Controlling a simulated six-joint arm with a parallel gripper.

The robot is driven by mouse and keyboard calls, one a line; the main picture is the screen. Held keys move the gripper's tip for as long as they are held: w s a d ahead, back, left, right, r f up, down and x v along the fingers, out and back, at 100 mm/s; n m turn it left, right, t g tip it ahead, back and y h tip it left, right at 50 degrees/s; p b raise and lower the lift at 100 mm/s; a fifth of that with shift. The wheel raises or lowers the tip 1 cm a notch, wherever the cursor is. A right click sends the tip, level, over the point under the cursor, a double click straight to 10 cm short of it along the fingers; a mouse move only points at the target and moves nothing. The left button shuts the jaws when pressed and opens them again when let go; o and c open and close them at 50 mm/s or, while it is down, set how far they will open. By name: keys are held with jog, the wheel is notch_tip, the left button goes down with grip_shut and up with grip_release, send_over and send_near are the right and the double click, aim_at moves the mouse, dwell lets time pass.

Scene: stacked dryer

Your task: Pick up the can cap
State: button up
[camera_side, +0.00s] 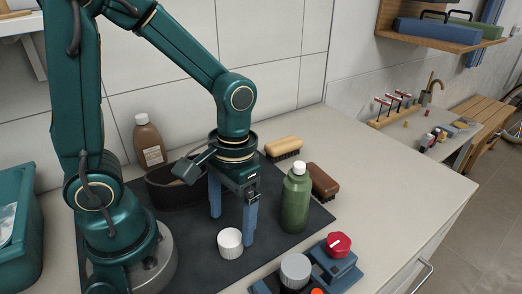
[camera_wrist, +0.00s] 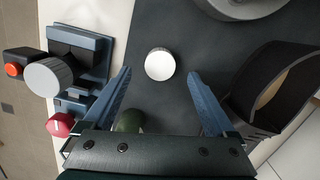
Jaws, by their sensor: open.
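The can cap (camera_side: 230,243), white and round with a ribbed side, lies on the dark mat (camera_side: 180,268). In the side view it is just in front of my gripper (camera_side: 232,229), near the finger on the right. My gripper points down with its two blue fingers apart and nothing between them. In the wrist view the can cap (camera_wrist: 160,64) shows as a pale disc slightly beyond the fingertips, centred between the fingers of my open gripper (camera_wrist: 159,75). I cannot tell the exact height of the fingertips above the mat.
A green bottle (camera_side: 295,202) stands right of my gripper, with a brown brush (camera_side: 323,181) and a tan brush (camera_side: 283,147) behind. A dark open container (camera_side: 168,190) and brown bottle (camera_side: 149,143) are behind left. A blue device with a grey knob (camera_side: 295,270) and red knob (camera_side: 338,244) sits front right.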

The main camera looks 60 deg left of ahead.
aim_at(230, 237)
jog(key=shift+s+f, duration=0.2)
jog(key=shift+f, duration=1.1)
jog(key=shift+s+f, duration=0.2)
jog(key=shift+f, duration=1.05)
grip_shut()
jog(key=shift+r, duration=0.1)
